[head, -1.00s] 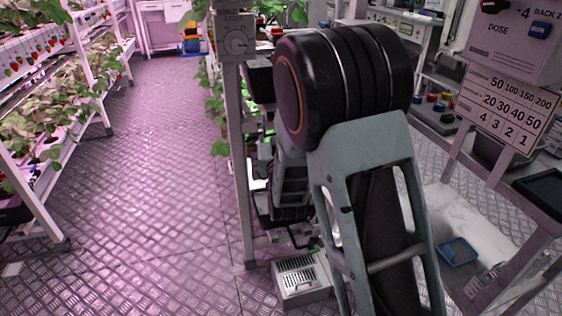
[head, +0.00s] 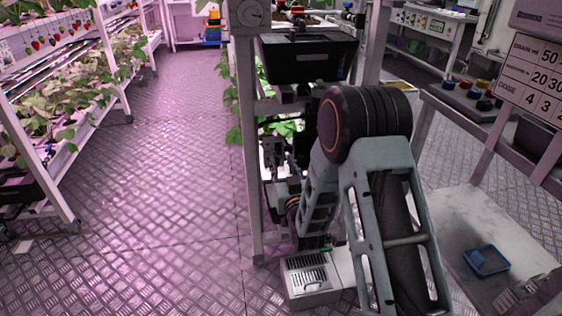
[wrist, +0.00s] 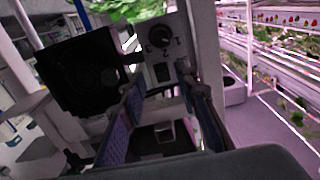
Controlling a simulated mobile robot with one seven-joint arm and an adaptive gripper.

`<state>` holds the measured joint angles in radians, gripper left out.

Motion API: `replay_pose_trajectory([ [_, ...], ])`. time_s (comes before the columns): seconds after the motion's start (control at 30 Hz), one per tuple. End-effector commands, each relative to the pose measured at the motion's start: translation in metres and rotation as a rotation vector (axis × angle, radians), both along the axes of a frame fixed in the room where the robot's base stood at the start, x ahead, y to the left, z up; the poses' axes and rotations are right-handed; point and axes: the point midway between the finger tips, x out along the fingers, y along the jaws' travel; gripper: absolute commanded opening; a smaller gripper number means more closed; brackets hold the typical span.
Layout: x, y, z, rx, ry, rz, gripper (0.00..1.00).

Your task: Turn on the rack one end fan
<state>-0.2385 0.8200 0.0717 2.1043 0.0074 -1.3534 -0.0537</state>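In the wrist view, a dark square fan housing (wrist: 78,75) is on the left. Beside it is a pale control panel (wrist: 146,62) with a round black knob (wrist: 160,37), numbers around it, and a small switch (wrist: 162,72) below. My gripper (wrist: 158,84) is open and empty, its two fingers apart and pointing toward the panel, with the switch between the fingertips in the picture. I cannot tell whether a finger touches the panel. In the head view, my gripper (head: 274,155) is low at the rack end, partly hidden by the post and my arm. The fan is not clearly visible there.
A black bin (head: 308,60) is above, and a vented metal box (head: 311,281) is on the floor below. A bench with a blue tray (head: 487,261) stands right. The left aisle is clear.

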Motion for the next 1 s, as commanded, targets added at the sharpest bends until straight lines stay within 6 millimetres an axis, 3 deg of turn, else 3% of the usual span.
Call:
replay_pose_trajectory([
  [0.2, 0.023, 0.007, 0.000, 0.000, -0.001, 0.000, 0.29],
  [0.57, 0.029, 0.008, 0.000, 0.000, 0.000, 0.000, 0.29],
  [0.87, 0.028, 0.008, 0.000, 0.000, 0.000, 0.000, 0.00],
  [1.0, 0.028, 0.008, 0.000, 0.000, 0.000, 0.000, 0.00],
])
